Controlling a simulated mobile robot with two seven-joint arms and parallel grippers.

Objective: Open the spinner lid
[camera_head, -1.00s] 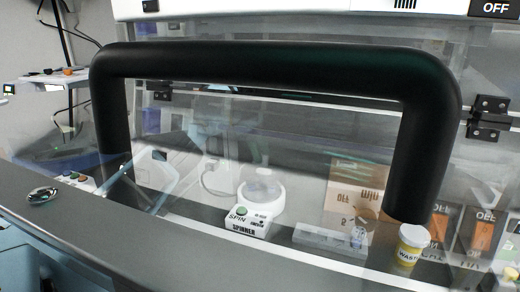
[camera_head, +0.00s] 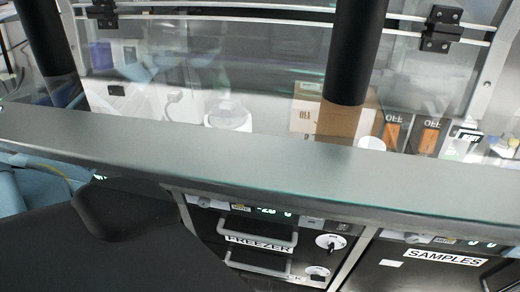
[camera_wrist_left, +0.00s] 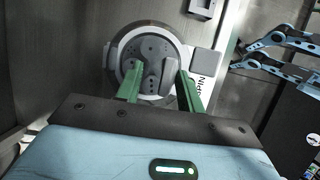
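The spinner (camera_wrist_left: 126,42) is in the upper middle of the left wrist view, a round pale rim around a dark grey disc with several dots. Its white panel lettered SPIN (camera_wrist_left: 203,75) is to the right. My left gripper (camera_wrist_left: 160,88) has two green fingers apart, over the near part of the disc. A raised grey piece (camera_wrist_left: 169,76) shows between the fingers, with no clear grip on it. Whether the lid is open I cannot tell. In the head view the white spinner (camera_head: 228,117) stands behind the clear pane, its front hidden by the ledge. My right gripper is not identifiable.
Freezer drawers (camera_head: 258,237) and a samples cabinet (camera_head: 440,256) are below. A cardboard box (camera_head: 308,108) and orange switches (camera_head: 430,136) are behind the pane.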

